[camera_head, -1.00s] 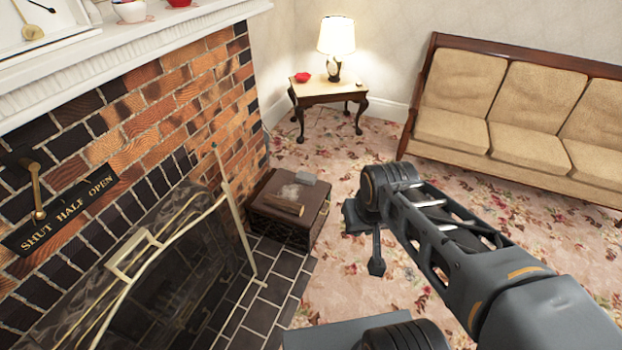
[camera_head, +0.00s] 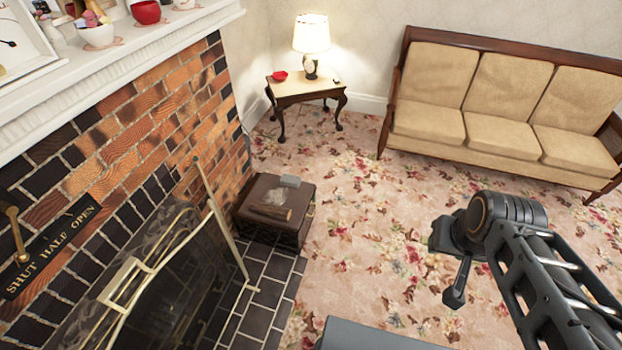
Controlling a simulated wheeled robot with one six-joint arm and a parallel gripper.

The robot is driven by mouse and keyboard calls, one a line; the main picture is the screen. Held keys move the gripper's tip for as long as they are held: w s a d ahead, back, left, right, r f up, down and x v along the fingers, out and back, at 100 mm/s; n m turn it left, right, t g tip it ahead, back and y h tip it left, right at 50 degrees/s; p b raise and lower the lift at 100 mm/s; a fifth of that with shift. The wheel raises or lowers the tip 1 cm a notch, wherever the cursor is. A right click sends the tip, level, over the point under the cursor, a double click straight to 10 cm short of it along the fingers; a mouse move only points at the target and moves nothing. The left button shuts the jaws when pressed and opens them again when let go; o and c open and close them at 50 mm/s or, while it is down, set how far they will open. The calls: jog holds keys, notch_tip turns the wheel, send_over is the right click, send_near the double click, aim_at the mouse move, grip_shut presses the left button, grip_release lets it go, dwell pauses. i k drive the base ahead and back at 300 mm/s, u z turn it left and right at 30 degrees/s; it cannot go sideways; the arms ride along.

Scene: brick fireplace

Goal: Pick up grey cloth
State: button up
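A small grey block-like item (camera_head: 290,181), which may be the folded grey cloth, lies on the top of a dark brown box (camera_head: 262,220) beside the hearth. A pale whitish patch and a brown wooden piece (camera_head: 270,213) are also on the box top. I cannot tell for sure which item is the cloth. My gripper (camera_head: 455,290) is at the lower right above the carpet, well apart from the box. Only one finger shows clearly, so its opening is hidden.
The brick fireplace with its brass-framed screen (camera_head: 165,270) stands at the left, close to the box. A small table (camera_head: 300,88) with a lamp (camera_head: 311,38) and red bowl is behind. A sofa (camera_head: 430,122) stands at the right. Flowered carpet (camera_head: 365,225) between is clear.

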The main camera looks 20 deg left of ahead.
aim_at(293, 181)
jog(key=z, duration=0.05)
jog(key=i, duration=3.25)
jog(key=u, duration=3.45)
jog(key=i, duration=0.5)
jog(key=z, duration=0.05)
